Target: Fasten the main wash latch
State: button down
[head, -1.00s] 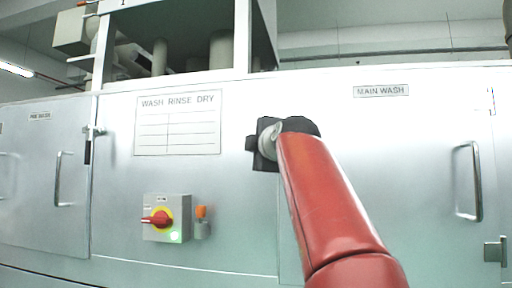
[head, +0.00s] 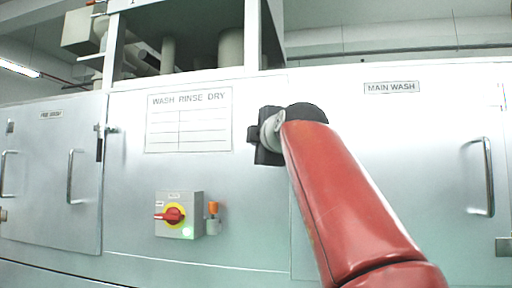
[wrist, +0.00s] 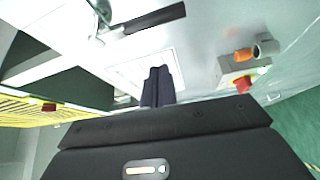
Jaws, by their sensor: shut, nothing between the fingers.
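The main wash door (head: 430,190), under its "MAIN WASH" label (head: 391,87), fills the right of the head view and looks closed. Its vertical bar handle (head: 489,178) is near the right edge. A small grey metal block (head: 503,246) below the handle is cut by the frame edge; I cannot tell whether it is the latch or how it is set.
The pre-wash door (head: 50,180) is at the left, with a black-handled latch (head: 100,145) at its edge; the latch handle also shows in the wrist view (wrist: 155,19). A switch box with a red knob (head: 178,214) and an orange-topped fitting (head: 213,212) project from the panel.

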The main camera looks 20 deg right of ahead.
jog(key=s, duration=0.5)
jog(key=shift+s+a+f+b, duration=0.1)
jog(key=shift+a+f+b, duration=0.05)
jog(key=shift+a+b, duration=0.2)
jog(key=s+a+f+m+g+p, duration=0.1)
jog(key=s+a+f+m+g, duration=0.2)
jog(key=f, duration=1.3)
jog(key=s+a+f+m+g+y+p, duration=0.1)
jog(key=s+f+m+g, duration=0.4)
jog(key=s+f, duration=0.5)
jog(key=s+a+f+m+g+y+p, duration=0.1)
jog(key=s+a+f+m+g+p, duration=0.2)
jog(key=f, duration=2)
jog(key=s+a+m+g, duration=0.1)
jog(key=s+a+m, duration=0.1)
jog(key=m, duration=0.3)
jog(key=shift+s+a+f+g, duration=0.15)
jog(key=shift+s+f+g, duration=0.2)
jog(key=shift+s, duration=0.4)
jog(key=shift+r, duration=0.1)
